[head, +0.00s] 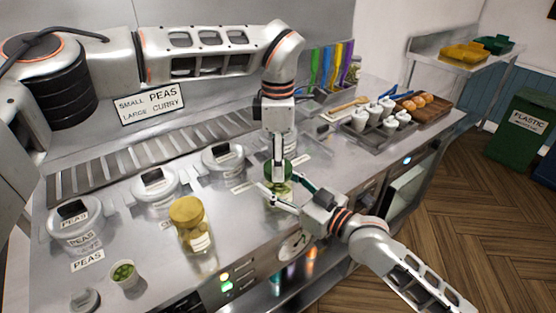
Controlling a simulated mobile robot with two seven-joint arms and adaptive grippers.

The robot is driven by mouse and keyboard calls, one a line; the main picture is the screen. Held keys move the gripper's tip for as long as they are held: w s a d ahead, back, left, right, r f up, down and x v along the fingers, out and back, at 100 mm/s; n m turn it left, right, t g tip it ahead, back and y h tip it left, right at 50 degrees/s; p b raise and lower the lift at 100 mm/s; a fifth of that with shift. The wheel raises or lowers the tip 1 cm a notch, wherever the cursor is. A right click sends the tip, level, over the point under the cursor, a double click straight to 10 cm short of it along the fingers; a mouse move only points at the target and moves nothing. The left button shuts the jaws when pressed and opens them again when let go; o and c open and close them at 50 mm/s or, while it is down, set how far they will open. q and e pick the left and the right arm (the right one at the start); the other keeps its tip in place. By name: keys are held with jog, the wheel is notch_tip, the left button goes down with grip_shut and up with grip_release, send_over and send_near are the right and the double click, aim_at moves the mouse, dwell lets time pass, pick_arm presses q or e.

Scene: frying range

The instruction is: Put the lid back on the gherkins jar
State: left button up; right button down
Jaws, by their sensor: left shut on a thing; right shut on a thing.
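The gherkins jar (279,199), a glass jar with green contents, stands on the steel counter at centre, partly hidden by both grippers. My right gripper (280,196) reaches in from the lower right and is shut on the jar's side. A green lid (290,172) is at the jar's mouth, with my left gripper (279,174) shut on it from above. The lid looks level. I cannot tell whether it touches the rim or hovers just over it.
A yellow-lidded jar (190,226) stands to the left. Lidded clear tubs (155,186) line the counter's back, and a small cup of peas (123,274) is at front left.

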pick_arm(q)
jog(key=m, duration=0.5)
jog(key=shift+m, duration=0.3)
jog(key=m, duration=1)
jog(key=shift+m, duration=0.3)
jog(key=m, duration=0.4)
jog(key=shift+m, duration=0.4)
jog(key=o, duration=0.8)
